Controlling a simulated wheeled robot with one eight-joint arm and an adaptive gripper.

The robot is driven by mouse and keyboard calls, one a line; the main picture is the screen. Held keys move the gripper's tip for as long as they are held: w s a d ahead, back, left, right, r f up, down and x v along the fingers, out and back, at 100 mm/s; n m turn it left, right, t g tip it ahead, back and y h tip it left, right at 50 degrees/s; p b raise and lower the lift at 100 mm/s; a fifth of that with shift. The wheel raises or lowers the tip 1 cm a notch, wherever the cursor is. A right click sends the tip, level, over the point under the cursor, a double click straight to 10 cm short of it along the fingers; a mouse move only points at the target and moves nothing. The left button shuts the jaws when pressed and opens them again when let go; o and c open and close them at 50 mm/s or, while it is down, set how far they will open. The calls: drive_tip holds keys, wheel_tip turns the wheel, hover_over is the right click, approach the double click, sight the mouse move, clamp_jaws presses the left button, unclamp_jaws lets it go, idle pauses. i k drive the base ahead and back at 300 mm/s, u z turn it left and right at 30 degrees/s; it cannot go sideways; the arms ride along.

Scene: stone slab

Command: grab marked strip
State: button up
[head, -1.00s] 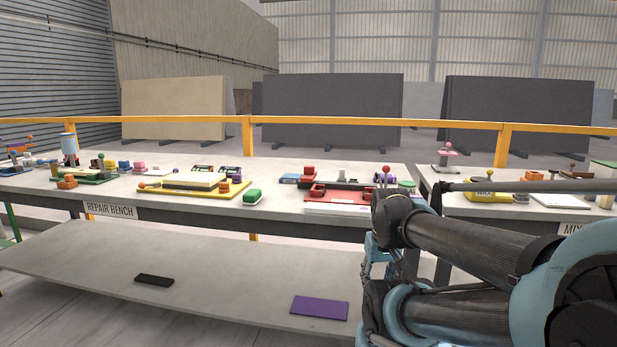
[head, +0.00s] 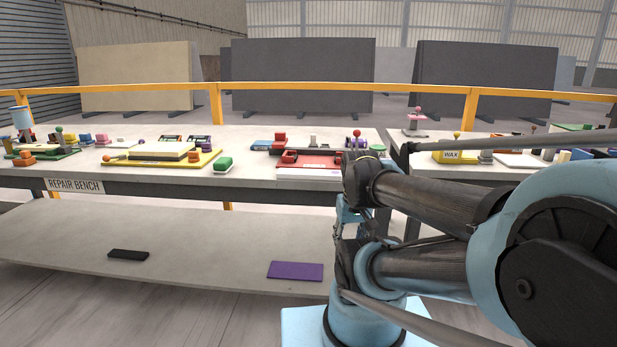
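I cannot make out a marking on any strip, so I cannot tell which thing is the marked strip. A small dark flat piece (head: 128,254) lies on the low grey shelf (head: 190,253). A purple flat plate (head: 295,271) lies on the same shelf, farther right, near its front edge. My folded arm fills the right side of the head view. Its end (head: 347,222) seems to sit behind the arm joints, right of the purple plate and apart from it. The fingers are too hidden and small to read.
The repair bench (head: 60,173) above the shelf carries a yellow tray (head: 205,160), a green block (head: 223,165) and a red tray (head: 318,160). Another bench to the right holds a yellow wax box (head: 452,157). An orange rail (head: 300,88) runs behind. Floor shows in front.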

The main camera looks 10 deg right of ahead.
sight(292, 174)
drive_tip(key=u, duration=2.85)
drive_tip(key=k, duration=0.75)
drive_tip(key=z, duration=2.55)
